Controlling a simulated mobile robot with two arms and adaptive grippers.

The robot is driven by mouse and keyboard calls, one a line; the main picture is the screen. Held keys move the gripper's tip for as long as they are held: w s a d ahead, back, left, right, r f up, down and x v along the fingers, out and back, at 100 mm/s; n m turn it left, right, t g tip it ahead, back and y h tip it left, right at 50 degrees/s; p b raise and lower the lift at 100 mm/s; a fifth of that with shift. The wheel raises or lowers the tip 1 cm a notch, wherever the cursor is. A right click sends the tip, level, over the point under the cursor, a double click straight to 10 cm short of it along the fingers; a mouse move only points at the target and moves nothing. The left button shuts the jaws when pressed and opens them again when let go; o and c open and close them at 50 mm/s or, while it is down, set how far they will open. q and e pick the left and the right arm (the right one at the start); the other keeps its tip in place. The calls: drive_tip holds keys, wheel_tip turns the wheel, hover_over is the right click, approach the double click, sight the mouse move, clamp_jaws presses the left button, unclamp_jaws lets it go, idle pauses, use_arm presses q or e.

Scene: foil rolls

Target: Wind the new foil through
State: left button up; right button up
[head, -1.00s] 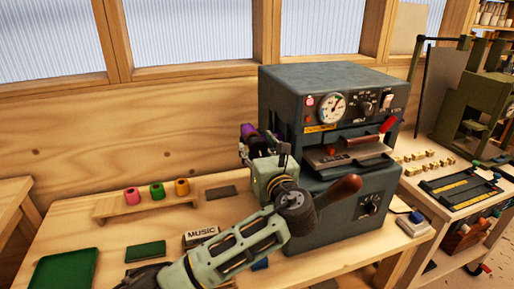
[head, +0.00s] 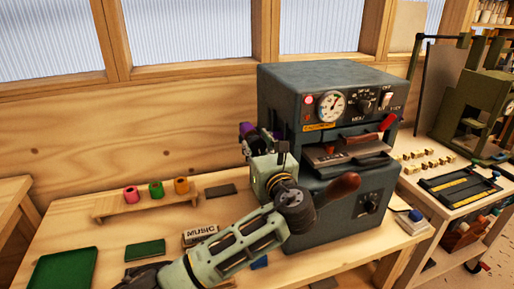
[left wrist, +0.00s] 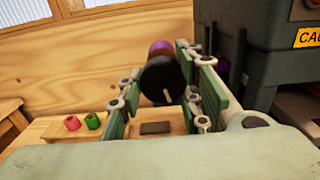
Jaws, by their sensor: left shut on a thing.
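My left gripper (head: 258,146) is at the left side of the grey foil press (head: 330,90). In the left wrist view its two green-padded fingers stand either side of a dark round knob (left wrist: 163,80) with a pale pin in its middle, and it is shut on this knob. A purple foil roll (left wrist: 160,47) shows just behind the knob, and also beside the gripper in the head view (head: 246,129). The foil's path through the press is hidden. My right gripper is not in view.
A small wooden rack (head: 110,206) holds pink, green and orange rolls. A block marked MUSIC (head: 200,235), a green pad (head: 145,250) and a green tray (head: 42,272) lie on the bench. The press's wooden-handled lever (head: 343,185) is close to my arm. A cart stands right.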

use_arm(q)
drive_tip(key=shift+a+f, duration=0.1)
drive_tip(key=shift+f, duration=0.1)
drive_tip(key=shift+f+n+b, duration=0.15)
drive_tip(key=shift+n+b, duration=0.15)
drive_tip(key=shift+n, duration=1.35)
drive_tip(key=shift+f+n+b, duration=0.1)
drive_tip(key=shift+n+b, duration=0.15)
drive_tip(key=shift+n, duration=1.4)
drive_tip(key=o, duration=0.8)
drive_tip(key=shift+o, duration=1.3)
drive_tip(key=shift+a+r, duration=0.1)
drive_tip(key=shift+s+d, duration=0.3)
drive_tip(key=shift+s, duration=0.1)
drive_tip(key=v, duration=1.1)
drive_tip(key=shift+a, duration=0.1)
